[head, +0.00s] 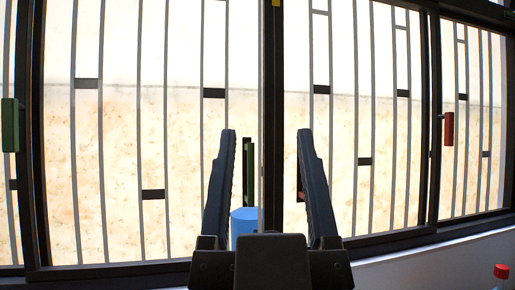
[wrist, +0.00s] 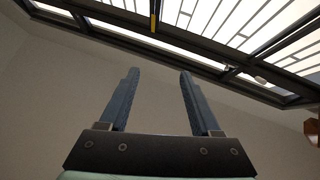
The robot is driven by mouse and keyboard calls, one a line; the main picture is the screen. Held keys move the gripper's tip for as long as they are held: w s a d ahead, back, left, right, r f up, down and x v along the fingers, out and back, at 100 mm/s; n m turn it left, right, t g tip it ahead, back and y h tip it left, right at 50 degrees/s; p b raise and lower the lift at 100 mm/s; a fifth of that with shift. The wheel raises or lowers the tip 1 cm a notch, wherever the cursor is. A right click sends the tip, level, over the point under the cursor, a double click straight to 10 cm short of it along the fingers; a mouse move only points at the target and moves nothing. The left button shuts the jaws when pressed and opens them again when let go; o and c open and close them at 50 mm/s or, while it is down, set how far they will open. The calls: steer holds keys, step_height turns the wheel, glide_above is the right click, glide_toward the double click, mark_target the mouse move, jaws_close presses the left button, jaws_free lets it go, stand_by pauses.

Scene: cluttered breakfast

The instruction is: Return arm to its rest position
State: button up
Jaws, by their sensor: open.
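My gripper (head: 264,142) is in the middle of the head view, pointing up in front of a barred window. Its two dark fingers stand wide apart with nothing between them in its grasp. The gripper also shows in the wrist view (wrist: 158,78), again open and empty, against a plain grey wall. The rest of my arm is mostly out of view.
A large window (head: 110,140) with dark frames and bars fills the head view. A red-capped bottle (head: 501,272) stands at the lower right, cut off by the edge.

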steer(key=shift+s+a+r+t, duration=0.2)
steer(key=shift+s+r, duration=0.25)
steer(key=shift+s, duration=0.05)
steer(key=shift+s+a+r+t, duration=0.15)
steer(key=shift+s+r+t, duration=0.05)
steer(key=shift+s+r, duration=0.25)
step_height(320, 180, up, 13)
steer(key=p, duration=1.2)
steer(key=shift+f+p, duration=0.2)
steer(key=shift+p, duration=0.2)
